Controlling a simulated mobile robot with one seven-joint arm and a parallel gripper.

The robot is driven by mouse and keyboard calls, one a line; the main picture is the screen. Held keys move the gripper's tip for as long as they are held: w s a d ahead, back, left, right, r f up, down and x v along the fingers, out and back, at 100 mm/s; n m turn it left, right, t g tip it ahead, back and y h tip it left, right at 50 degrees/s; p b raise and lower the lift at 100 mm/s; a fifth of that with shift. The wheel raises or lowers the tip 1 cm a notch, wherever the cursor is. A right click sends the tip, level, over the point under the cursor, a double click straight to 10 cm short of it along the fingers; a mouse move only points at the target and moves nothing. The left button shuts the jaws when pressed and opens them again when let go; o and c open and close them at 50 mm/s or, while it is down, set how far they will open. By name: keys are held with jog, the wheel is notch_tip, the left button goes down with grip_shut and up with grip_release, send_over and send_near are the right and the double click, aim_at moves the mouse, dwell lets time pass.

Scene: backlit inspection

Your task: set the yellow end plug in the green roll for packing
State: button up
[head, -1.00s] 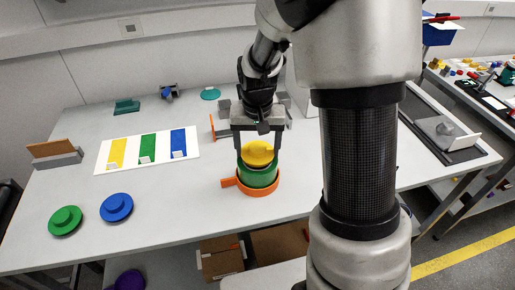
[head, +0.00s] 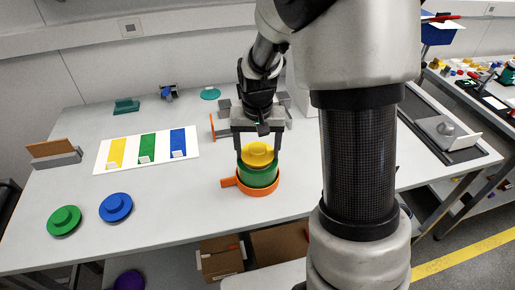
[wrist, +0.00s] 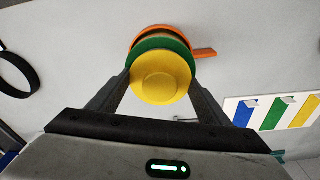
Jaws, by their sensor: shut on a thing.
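The yellow end plug (head: 257,154) is a round disc with a raised knob, and it is between the two fingers of my gripper (head: 258,158). My gripper is shut on it. The green roll (head: 258,178) stands upright in an orange round holder (head: 231,182), directly below the plug. In the wrist view the plug (wrist: 160,75) covers most of the green roll (wrist: 139,50), whose edge shows at the top and upper left. The plug looks about level. The roll's opening is hidden, and I cannot tell how far the plug sits in it.
A green disc (head: 64,221) and a blue disc (head: 116,207), both with knobs, lie at the table's front left. A white board with yellow, green and blue strips (head: 148,150) lies behind them. Small fixtures stand near the back. The table between the board and holder is clear.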

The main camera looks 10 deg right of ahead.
jog(key=shift+f, duration=0.2)
dwell(0.4)
jog(key=shift+r+p, duration=0.5)
jog(key=shift+r, duration=0.25)
jog(key=shift+a+f, duration=0.1)
jog(key=shift+f, duration=0.15)
dwell(0.6)
jog(key=shift+f+b, duration=0.55)
jog(key=shift+b, duration=0.1)
jog(key=shift+r, duration=0.2)
